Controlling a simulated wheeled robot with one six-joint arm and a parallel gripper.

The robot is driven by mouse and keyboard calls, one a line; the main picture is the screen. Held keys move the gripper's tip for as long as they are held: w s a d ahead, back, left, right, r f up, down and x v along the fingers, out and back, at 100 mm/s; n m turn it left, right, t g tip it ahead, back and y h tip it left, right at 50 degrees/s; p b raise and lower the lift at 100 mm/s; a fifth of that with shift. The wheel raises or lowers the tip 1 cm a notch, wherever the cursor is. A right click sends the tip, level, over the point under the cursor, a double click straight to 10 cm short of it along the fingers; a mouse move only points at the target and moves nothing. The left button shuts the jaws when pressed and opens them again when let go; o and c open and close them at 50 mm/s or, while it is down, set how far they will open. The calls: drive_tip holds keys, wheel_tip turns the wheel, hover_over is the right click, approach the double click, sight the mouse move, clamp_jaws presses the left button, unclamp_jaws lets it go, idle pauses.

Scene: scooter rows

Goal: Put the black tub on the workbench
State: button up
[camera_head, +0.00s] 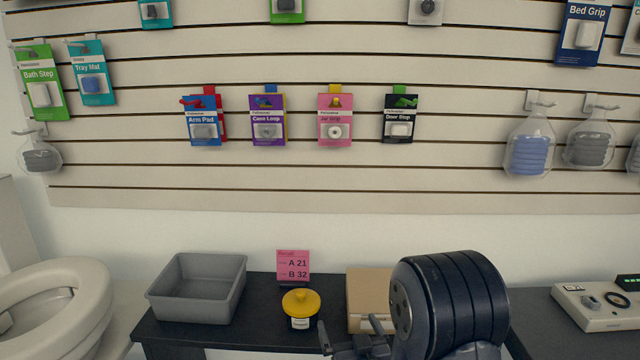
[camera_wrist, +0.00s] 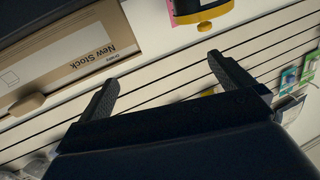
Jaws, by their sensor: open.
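My gripper (camera_head: 349,326) is open and empty at the front of the dark counter, low in the head view. In the wrist view its two fingers (camera_wrist: 162,68) stand wide apart with nothing between them. A small container with a yellow knobbed lid and a white label (camera_head: 300,308) stands on the dark-topped counter (camera_head: 262,288), left of my gripper. A dark part with a yellow edge (camera_wrist: 200,14) shows at the top of the wrist view. I cannot tell which surface is the workbench.
A grey open bin (camera_head: 197,300) stands on the counter's left. A pink sign (camera_head: 292,265) is behind the yellow lid. A cardboard box (camera_head: 368,290), marked New Stock in the wrist view (camera_wrist: 85,45), is behind my gripper.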

drive_tip(key=shift+m+h, duration=0.5)
drive_tip(key=shift+h, duration=0.2)
drive_tip(key=d+p, duration=0.1)
drive_tip(key=s+d+f+p, duration=0.1)
drive_tip(key=d+p, duration=0.1)
drive_tip(key=p, duration=0.1)
drive_tip(key=shift+s+d+f, duration=0.2)
drive_tip(key=shift+s+f, duration=0.15)
drive_tip(key=shift+f, duration=0.05)
drive_tip(key=shift+s, duration=0.1)
